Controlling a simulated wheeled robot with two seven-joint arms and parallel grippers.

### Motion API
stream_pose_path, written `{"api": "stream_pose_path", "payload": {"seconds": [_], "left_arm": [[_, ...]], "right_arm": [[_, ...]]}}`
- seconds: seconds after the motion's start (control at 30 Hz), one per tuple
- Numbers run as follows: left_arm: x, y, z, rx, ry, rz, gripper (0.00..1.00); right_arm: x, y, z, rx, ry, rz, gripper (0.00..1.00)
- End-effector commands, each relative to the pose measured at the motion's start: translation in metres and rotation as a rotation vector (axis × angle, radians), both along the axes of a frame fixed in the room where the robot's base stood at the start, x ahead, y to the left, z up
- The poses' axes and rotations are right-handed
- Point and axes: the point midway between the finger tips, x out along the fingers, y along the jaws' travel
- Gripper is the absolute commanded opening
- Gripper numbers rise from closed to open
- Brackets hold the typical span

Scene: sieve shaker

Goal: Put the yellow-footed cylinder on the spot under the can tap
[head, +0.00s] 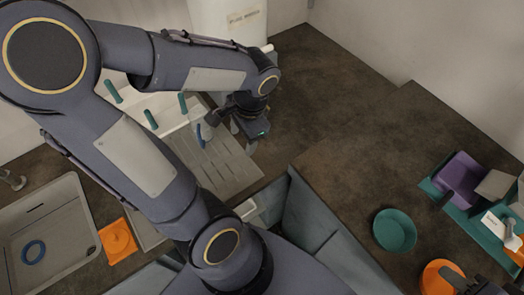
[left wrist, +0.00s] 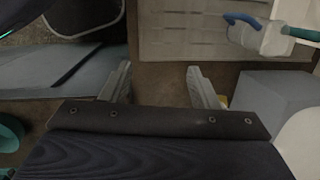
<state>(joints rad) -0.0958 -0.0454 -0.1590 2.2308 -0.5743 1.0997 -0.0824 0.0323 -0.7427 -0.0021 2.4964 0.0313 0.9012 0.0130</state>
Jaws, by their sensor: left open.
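I cannot make out the yellow-footed cylinder as a whole.
A pale jug with a blue handle (left wrist: 262,36) stands on the ribbed drainboard (head: 222,168). Teal pegs (head: 150,119) stand at left. A sink (head: 45,225) holds a blue ring. A teal bowl (head: 394,230), orange bowl (head: 437,272) and teal tray (head: 466,217) occupy the right counter.

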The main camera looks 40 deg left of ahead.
Motion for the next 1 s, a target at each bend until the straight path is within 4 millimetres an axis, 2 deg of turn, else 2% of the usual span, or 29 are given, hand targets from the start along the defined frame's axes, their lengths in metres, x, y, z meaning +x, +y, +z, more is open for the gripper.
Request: {"api": "stream_pose_path", "payload": {"seconds": [0.03,0.2,0.4,0.57,1.0], "left_arm": [[-0.010,-0.012,0.011,-0.082,-0.083,0.075,0.55],[-0.033,-0.057,0.042,-0.340,-0.322,0.291,0.55],[-0.044,-0.087,0.064,-0.521,-0.493,0.435,0.55],[-0.046,-0.094,0.070,-0.566,-0.532,0.469,0.55],[-0.046,-0.094,0.070,-0.566,-0.532,0.468,0.55]], "right_arm": [[0.000,0.000,0.000,0.000,0.000,0.000,0.36],[0.000,0.000,0.000,0.000,0.000,0.000,0.36],[0.000,0.000,0.000,0.000,0.000,0.000,0.36],[0.000,0.000,0.000,0.000,0.000,0.000,0.36],[0.000,0.000,0.000,0.000,0.000,0.000,0.36]]}}
